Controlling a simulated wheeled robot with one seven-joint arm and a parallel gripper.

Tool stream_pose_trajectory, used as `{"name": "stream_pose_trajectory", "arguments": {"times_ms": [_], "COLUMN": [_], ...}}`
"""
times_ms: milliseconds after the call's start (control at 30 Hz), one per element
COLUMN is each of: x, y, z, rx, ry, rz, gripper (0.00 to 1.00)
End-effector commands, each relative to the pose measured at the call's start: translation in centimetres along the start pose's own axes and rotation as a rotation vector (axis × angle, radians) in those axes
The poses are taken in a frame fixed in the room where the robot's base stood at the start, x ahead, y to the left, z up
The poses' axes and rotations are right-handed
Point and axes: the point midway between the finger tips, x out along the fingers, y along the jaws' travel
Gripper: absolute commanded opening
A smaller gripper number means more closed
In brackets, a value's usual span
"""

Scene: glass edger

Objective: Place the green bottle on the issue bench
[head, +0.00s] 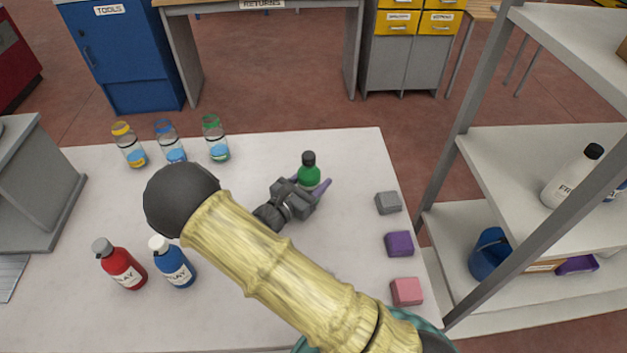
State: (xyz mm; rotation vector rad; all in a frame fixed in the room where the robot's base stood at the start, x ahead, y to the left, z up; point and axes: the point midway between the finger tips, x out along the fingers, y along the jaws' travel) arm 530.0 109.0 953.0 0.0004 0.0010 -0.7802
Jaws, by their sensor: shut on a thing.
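The green bottle (309,175) with a black cap is upright at the far right part of the white bench (330,148). No label naming the issue bench is visible.
A red bottle (121,264) and a blue bottle (172,262) stand at front left. Three jars (130,146) stand at back left. Grey (388,203), purple (399,244) and pink (407,291) blocks line the right edge. A shelf rack (530,160) stands right. The returns table (262,6) is behind.

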Motion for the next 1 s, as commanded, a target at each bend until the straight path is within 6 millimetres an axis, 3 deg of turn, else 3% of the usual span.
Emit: {"name": "stream_pose_trajectory", "arguments": {"times_ms": [467,500,567,1000], "x": [0.27,0.24,0.25,-0.52], "y": [-0.16,-0.16,-0.17,0.07], "z": [-1.05,-1.02,-1.0,-0.65], "rx": [0.001,0.001,0.001,0.001], "ry": [-0.002,0.0,0.0,0.0], "rz": [-0.006,-0.006,-0.006,0.002], "gripper": [0.17,0.59,0.71,0.73]}}
